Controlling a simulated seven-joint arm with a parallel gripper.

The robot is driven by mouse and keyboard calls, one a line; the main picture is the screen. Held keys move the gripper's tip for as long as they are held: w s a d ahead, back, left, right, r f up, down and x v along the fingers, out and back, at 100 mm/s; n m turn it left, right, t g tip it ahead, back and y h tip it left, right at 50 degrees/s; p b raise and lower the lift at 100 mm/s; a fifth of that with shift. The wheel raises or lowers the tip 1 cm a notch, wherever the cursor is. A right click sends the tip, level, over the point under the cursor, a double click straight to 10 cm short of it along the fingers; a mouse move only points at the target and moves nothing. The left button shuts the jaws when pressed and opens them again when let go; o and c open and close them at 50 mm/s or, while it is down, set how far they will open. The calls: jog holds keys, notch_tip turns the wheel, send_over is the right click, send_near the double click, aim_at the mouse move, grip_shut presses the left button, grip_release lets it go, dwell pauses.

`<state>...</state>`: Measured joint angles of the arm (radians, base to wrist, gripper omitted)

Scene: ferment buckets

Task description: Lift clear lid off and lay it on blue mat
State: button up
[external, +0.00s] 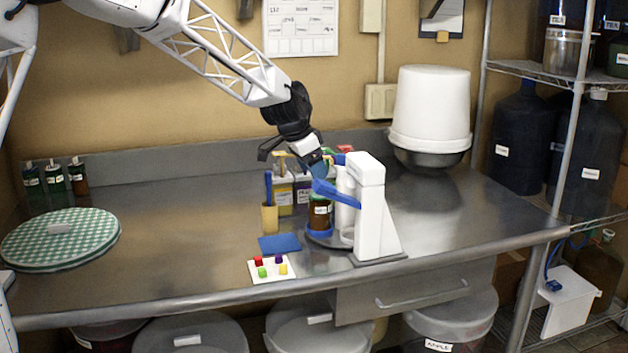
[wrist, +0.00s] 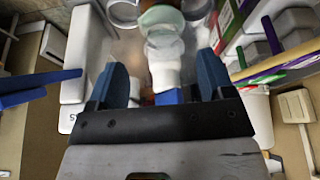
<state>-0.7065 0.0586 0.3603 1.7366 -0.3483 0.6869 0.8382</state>
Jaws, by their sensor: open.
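My gripper (external: 320,168) is open, pointing down beside the white press-like stand (external: 369,205), above a brown jar (external: 319,218) on the stand's round base. In the wrist view my two blue fingers (wrist: 162,68) are apart, with a whitish piece between or beyond them; I cannot tell whether they touch it. A pale, translucent round piece (wrist: 162,18), possibly the clear lid, shows ahead of the fingers, over something brown. The lid is not clearly distinguishable in the external view. The blue mat (external: 280,243) lies flat and bare on the counter, left of the stand.
A blue lever (external: 336,194) sticks out from the stand near my gripper. Cartons (external: 284,192) and a tan cup (external: 269,217) stand to the left. A white card (external: 273,269) with coloured cubes lies before the mat. The left middle of the counter (external: 180,230) is clear.

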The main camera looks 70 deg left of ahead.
jog(key=shift+f, duration=0.1)
jog(key=shift+w+a+x, duration=0.1)
jog(key=shift+x, duration=1.15)
jog(key=shift+w+a+x, duration=0.1)
jog(key=shift+x, duration=1.2)
